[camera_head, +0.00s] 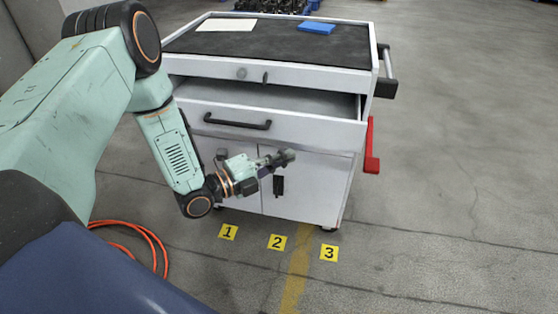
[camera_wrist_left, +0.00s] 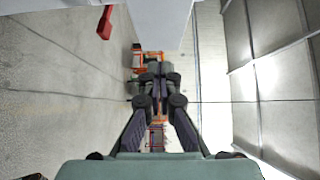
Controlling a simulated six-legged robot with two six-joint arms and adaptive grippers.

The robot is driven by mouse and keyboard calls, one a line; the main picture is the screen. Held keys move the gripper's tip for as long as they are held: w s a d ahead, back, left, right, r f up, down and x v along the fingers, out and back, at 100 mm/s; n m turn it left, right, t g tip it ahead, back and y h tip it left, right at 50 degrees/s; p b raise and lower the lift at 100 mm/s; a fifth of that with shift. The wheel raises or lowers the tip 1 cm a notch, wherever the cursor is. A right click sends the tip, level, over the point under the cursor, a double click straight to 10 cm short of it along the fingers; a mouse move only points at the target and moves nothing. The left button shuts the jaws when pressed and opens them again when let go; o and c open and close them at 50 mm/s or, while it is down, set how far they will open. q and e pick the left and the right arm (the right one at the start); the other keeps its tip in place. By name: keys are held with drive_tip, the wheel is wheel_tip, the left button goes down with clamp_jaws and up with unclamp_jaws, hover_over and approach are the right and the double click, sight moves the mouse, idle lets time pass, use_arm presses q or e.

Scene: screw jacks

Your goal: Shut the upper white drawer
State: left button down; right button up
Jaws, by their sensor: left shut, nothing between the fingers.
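The white drawer (camera_head: 310,128) with a black bar handle (camera_head: 237,123) stands pulled out from the white cabinet (camera_head: 320,185); its open inside shows above its front. My left gripper (camera_head: 288,157) is shut and empty. In the head view it appears below the drawer front, in front of the cabinet's lower doors, with its fingers pointing right. In the left wrist view the closed fingertips (camera_wrist_left: 157,70) point away over the floor, and a white surface (camera_wrist_left: 160,15) fills the top middle. I cannot tell whether the gripper touches the cabinet. My right gripper is not in view.
A red bracket (camera_head: 371,150) and a dark side handle (camera_head: 386,85) stick out at the cabinet's right. A blue item (camera_head: 317,28) and a pale sheet (camera_head: 226,24) lie on top. An orange cable (camera_head: 140,232) lies left. The floor right is clear.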

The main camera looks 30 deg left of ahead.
sight(320, 134)
use_arm(q)
drive_tip(key=b+x, duration=0.1)
drive_tip(key=x, duration=0.1)
drive_tip(key=a+b+x, duration=0.1)
drive_tip(key=x, duration=0.2)
drive_tip(key=w+x, duration=0.1)
drive_tip(key=x, duration=0.2)
drive_tip(key=shift+a+f+b, duration=0.1)
drive_tip(key=shift+a+b, duration=0.15)
drive_tip(key=shift+b, duration=0.15)
drive_tip(key=shift+w+a, duration=0.25)
drive_tip(key=shift+w, duration=0.35)
drive_tip(key=shift+w, duration=0.1)
